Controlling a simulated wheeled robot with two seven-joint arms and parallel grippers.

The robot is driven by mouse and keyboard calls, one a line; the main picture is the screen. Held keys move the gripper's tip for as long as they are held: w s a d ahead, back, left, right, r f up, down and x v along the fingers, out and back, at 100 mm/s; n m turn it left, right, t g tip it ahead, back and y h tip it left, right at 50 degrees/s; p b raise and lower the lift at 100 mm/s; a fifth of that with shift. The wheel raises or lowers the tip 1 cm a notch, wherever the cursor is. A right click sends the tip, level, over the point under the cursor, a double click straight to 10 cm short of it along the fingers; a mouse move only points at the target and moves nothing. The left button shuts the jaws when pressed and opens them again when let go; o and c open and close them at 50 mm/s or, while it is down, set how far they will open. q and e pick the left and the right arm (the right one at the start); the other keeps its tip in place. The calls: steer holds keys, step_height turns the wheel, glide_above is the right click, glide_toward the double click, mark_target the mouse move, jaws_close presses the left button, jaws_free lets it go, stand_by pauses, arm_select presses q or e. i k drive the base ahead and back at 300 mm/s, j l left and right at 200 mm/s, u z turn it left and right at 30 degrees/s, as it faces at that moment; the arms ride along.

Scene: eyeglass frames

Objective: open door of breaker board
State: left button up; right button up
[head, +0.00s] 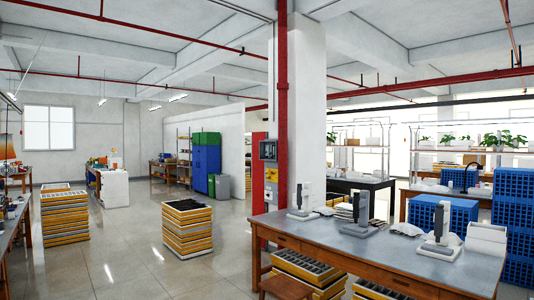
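A small grey box (268,150) is mounted on the left face of the white column, beside the red vertical pipe. It looks like the breaker board, but it is too small to tell whether its door is open or shut. Neither of my grippers is in view, and no arm shows.
A wooden workbench (400,262) with white devices stands at the front right, below the column. A stack of yellow-edged trays (187,228) stands on the floor left of centre, with another stack (64,216) farther left. The shiny floor (120,262) between them is clear.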

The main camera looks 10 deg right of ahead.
mark_target(262, 156)
steer(key=i+z, duration=0.1)
steer(key=i, duration=0.2)
steer(key=i+j+u, duration=0.2)
steer(key=i+u, duration=0.15)
steer(key=i, duration=0.4)
steer(key=i+u, duration=0.35)
steer(key=i, duration=0.35)
steer(key=i+l+u, duration=0.35)
steer(key=i, duration=0.4)
steer(key=i+z, duration=0.2)
steer(key=i, duration=0.25)
steer(key=i+z, duration=0.2)
steer(key=i, duration=0.3)
steer(key=i+j+z, duration=0.2)
steer(key=i, duration=0.25)
steer(key=i+j+z, duration=0.15)
steer(key=i, duration=0.3)
steer(key=i+j+z, duration=0.2)
steer(key=i, duration=0.25)
steer(key=i+l+z, duration=0.3)
steer(key=i, duration=1.25)
steer(key=i+j+z, duration=0.3)
steer(key=i, duration=1.25)
